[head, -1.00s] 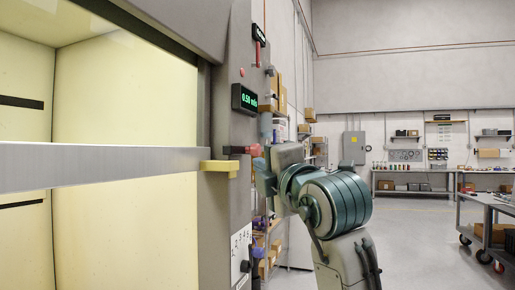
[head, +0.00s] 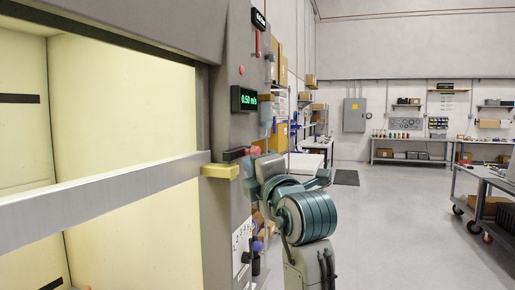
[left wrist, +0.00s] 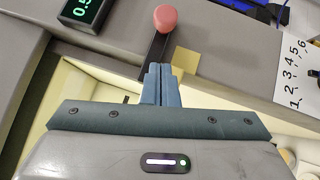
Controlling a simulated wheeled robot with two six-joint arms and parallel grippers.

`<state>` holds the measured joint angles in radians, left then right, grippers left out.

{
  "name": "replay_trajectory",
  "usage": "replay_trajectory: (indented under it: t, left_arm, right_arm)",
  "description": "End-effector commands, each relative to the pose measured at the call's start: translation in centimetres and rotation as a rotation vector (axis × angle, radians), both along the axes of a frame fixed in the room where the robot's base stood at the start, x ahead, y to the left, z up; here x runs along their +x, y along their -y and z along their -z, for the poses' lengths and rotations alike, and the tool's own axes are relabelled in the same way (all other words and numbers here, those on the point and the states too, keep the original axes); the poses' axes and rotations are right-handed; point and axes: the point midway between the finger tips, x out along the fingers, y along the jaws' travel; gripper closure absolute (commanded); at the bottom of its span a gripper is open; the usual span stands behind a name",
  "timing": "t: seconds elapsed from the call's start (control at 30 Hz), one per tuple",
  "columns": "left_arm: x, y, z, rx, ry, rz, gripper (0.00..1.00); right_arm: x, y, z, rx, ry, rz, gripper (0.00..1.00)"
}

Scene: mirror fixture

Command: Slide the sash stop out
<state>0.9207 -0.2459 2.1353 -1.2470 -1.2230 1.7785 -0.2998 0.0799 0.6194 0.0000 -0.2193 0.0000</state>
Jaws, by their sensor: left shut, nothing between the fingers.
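A dark bar with a pinkish-red knob, which looks like the sash stop (head: 253,151), juts from the grey frame post just above the sash's right end. In the left wrist view the knob (left wrist: 166,18) and its dark bar lie straight ahead of the fingers. A yellow block (head: 220,171) sits at the end of the grey sash bar (head: 110,190); part of it shows beside the dark bar in the left wrist view (left wrist: 184,62). My left gripper (left wrist: 159,70) is shut and empty, its tips close to the dark bar; contact cannot be told. My right gripper is out of view.
The grey post carries a green-lit display (head: 244,99) and a numbered white strip (head: 242,245). Shelves with boxes stand behind it. A wheeled cart (head: 490,190) is at far right; the floor between is open.

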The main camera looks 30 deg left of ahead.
Motion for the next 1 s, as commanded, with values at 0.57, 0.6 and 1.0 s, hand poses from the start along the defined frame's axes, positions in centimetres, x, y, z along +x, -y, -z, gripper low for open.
replay_trajectory:
  t: [0.57,0.6,1.0]
  left_arm:
    - [3.9,-1.0,-1.0,-0.001,-0.001,0.001,1.00]
    - [3.9,-1.0,-1.0,-0.001,-0.001,0.001,1.00]
    - [6.7,-1.7,-0.5,0.002,0.000,0.000,1.00]
  right_arm:
    - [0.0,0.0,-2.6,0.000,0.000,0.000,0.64]
    - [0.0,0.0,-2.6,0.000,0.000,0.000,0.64]
    - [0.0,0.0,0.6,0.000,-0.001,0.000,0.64]
